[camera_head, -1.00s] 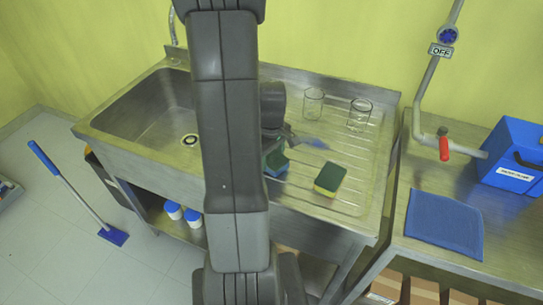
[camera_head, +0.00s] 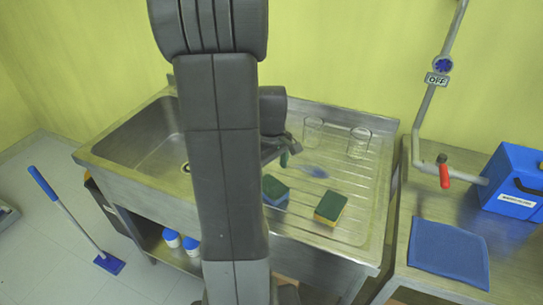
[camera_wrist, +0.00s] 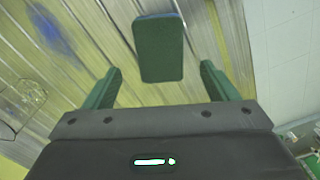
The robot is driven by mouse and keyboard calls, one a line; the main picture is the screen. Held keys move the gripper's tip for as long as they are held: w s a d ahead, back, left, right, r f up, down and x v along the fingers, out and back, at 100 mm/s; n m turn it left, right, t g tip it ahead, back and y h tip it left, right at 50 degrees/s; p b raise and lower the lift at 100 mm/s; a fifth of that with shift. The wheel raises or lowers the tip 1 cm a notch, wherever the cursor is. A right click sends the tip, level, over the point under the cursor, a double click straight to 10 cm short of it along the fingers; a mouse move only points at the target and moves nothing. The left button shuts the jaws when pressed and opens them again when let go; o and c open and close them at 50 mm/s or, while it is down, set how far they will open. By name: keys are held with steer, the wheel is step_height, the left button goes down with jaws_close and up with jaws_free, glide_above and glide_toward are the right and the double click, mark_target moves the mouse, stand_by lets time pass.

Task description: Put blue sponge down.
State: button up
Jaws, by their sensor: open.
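The blue sponge (camera_head: 275,191), with a dark green top, lies on the ribbed steel drainboard (camera_head: 345,225), left of a yellow sponge (camera_head: 330,208) with a green top. In the wrist view the blue sponge (camera_wrist: 160,48) shows its green face, with a thin blue edge at its far end. My gripper (camera_wrist: 158,82) is open, and its two green fingers stand apart with nothing between them. The sponge is beyond the fingertips and clear of them. In the head view my gripper (camera_head: 287,152) is just above and behind the blue sponge, partly hidden by my arm.
Two clear glass beakers (camera_head: 313,132) (camera_head: 359,143) stand at the back of the drainboard. The sink basin (camera_head: 140,135) is to the left. On the right counter are a blue cloth (camera_head: 448,252), a blue box (camera_head: 515,182) and a red-handled valve (camera_head: 444,174).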

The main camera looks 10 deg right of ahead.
mark_target(272, 186)
step_height(272, 186, up, 5)
steer(key=shift+r, duration=0.1)
stand_by(0.4)
step_height(272, 186, down, 12)
steer(key=shift+f, duration=0.1)
steer(key=shift+r, duration=1.8)
steer(key=shift+f, duration=0.15)
